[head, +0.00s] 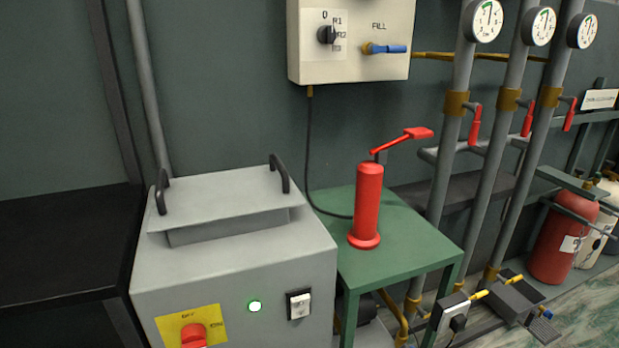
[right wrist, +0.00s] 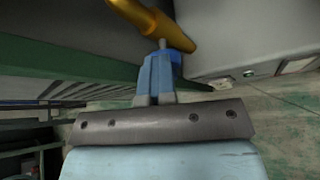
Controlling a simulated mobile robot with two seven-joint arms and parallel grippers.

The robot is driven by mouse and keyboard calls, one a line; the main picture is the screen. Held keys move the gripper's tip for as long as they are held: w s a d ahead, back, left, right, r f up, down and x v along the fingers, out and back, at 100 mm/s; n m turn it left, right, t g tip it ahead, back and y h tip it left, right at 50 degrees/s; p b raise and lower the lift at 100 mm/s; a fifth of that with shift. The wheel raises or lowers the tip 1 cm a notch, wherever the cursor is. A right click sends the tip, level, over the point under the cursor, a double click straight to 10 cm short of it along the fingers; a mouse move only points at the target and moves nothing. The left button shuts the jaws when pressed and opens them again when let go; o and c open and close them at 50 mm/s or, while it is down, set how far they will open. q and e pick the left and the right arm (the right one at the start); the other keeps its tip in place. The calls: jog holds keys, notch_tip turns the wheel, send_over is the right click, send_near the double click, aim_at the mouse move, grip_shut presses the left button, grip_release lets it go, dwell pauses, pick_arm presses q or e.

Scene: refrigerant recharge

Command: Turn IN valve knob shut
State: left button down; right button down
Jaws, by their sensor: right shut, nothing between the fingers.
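No label reading IN is legible in either view. In the right wrist view, a brass-coloured fitting (right wrist: 155,22) with a short grey stem (right wrist: 164,44) lies just beyond my right gripper (right wrist: 160,60). The gripper's blue-grey fingers are together with nothing between them. A brighter blue piece (right wrist: 178,68) shows beside and behind the fingertips, mostly hidden; I cannot tell whether it is the valve knob or whether the fingers touch it. Neither gripper shows in the head view.
A grey machine (head: 235,262) with a red switch (head: 193,334) stands beside a green table (head: 405,238) bearing a red cylinder (head: 367,205). A wall panel (head: 355,68) has a blue FILL handle (head: 386,49). Pipes with gauges and red levers stand at right.

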jog(key=shift+w+r, duration=0.2)
jog(key=shift+r, duration=0.35)
jog(key=s+d+p, duration=0.1)
jog(key=s+d, duration=0.1)
jog(key=s, duration=0.3)
jog(key=shift+s+d+f, duration=0.15)
jog(key=shift+s+f, duration=0.05)
jog(key=shift+s, duration=0.2)
